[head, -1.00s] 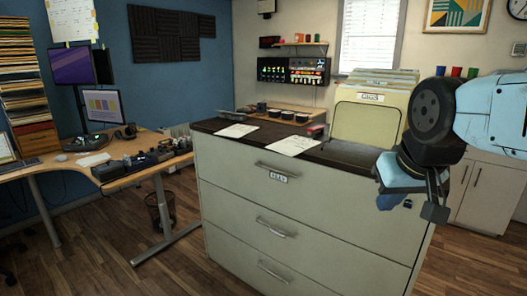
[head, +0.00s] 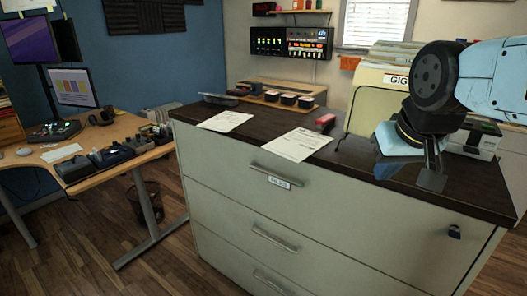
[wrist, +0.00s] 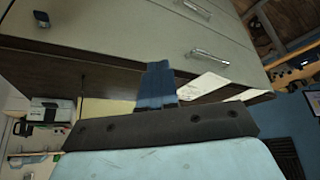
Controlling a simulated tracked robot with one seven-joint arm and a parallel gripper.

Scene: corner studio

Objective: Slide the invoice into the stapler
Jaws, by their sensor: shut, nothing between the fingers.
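Two white printed sheets lie flat on the dark top of the filing cabinet. The nearer sheet (head: 293,145) is by the front edge, and the other sheet (head: 226,121) is farther left. I cannot read which is the invoice. A small red and dark object (head: 325,122), possibly the stapler, sits just behind the nearer sheet. My gripper (head: 386,167) is shut and empty at the right part of the cabinet top, right of the sheets and apart from them. In the wrist view its blue fingers (wrist: 157,85) are together, with sheets (wrist: 205,86) beyond them.
The filing cabinet (head: 240,190) has a dark top. A beige file holder (head: 366,110) stands behind my gripper, with a black and white device (head: 476,138) to its right. A wooden stand (head: 270,91) with small dark cups is at the back. A desk (head: 95,170) stands left.

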